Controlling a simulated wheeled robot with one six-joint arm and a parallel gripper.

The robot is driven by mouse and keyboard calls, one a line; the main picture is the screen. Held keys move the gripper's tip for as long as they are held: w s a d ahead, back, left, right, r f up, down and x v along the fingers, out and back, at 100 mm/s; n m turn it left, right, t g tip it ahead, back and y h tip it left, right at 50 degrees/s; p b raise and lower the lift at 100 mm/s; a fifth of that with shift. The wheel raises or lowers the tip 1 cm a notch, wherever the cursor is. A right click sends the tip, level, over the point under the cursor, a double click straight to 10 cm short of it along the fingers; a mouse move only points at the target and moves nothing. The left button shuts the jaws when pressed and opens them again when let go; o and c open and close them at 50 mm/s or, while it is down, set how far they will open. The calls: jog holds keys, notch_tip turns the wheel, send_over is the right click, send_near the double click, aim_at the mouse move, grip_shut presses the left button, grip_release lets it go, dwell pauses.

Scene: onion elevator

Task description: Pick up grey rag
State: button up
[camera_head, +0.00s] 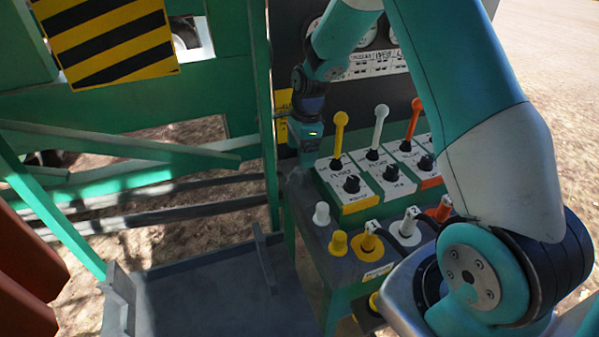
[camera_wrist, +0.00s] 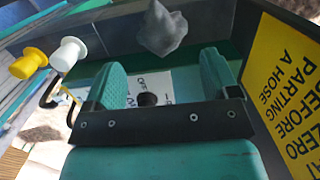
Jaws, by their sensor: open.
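The grey rag (camera_wrist: 162,30) is a small crumpled lump at the top middle of the wrist view. It lies ahead of my gripper (camera_wrist: 163,78), apart from the fingers. The two teal fingers are spread with nothing between them. In the head view my gripper (camera_head: 302,158) points down at the left end of the control panel. I cannot clearly make out the rag in the head view.
The panel (camera_head: 385,180) carries yellow, white and orange levers and black knobs. White (camera_head: 321,213) and yellow (camera_head: 337,243) caps stand in front. A yellow warning sign (camera_wrist: 284,85) is close on the right in the wrist view. Green frame bars (camera_head: 262,110) rise at left.

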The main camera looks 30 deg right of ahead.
aim_at(299, 170)
jog(key=shift+a+f+p, duration=0.2)
jog(key=shift+f+p, duration=0.8)
jog(key=shift+f, duration=2.5)
jog(key=c, duration=1)
jog(key=shift+w+r, duration=0.1)
notch_tip(299, 170, up, 20)
jog(key=b, duration=0.3)
jog(key=shift+o, duration=0.4)
